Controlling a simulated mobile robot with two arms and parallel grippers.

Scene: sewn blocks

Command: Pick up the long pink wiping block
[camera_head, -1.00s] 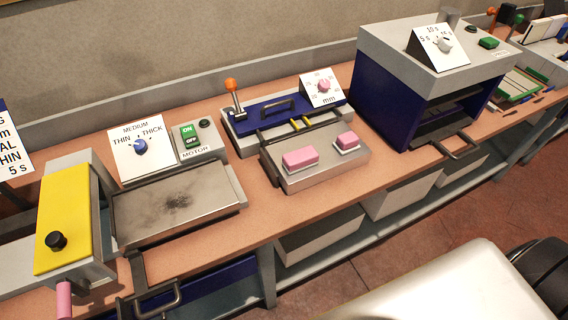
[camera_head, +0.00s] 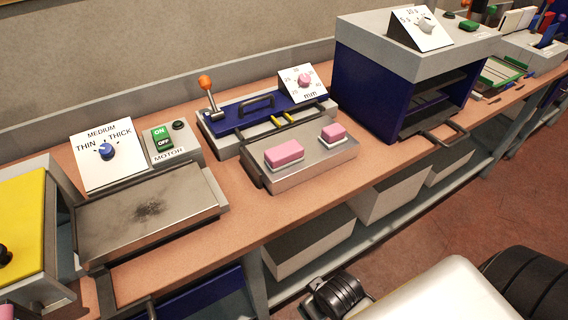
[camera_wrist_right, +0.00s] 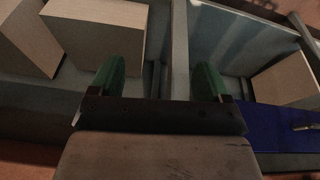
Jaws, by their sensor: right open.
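The long pink wiping block (camera_head: 284,152) sits with a white layer under it on a grey metal plate (camera_head: 300,172) in the middle of the bench. A shorter pink block (camera_head: 333,132) sits to its right on the same plate. My right gripper (camera_wrist_right: 159,82) shows in the right wrist view with its two green fingertips apart and nothing between them. That view shows pale boxes and shelf framing, with neither pink block in it. My left gripper is not in view.
A blue clamp unit with an orange-knobbed lever (camera_head: 207,88) stands behind the plate. A dark-stained metal tray (camera_head: 150,215) is to the left. A blue-sided oven-like box (camera_head: 375,90) is to the right. Pale boxes (camera_head: 310,242) sit on the lower shelf.

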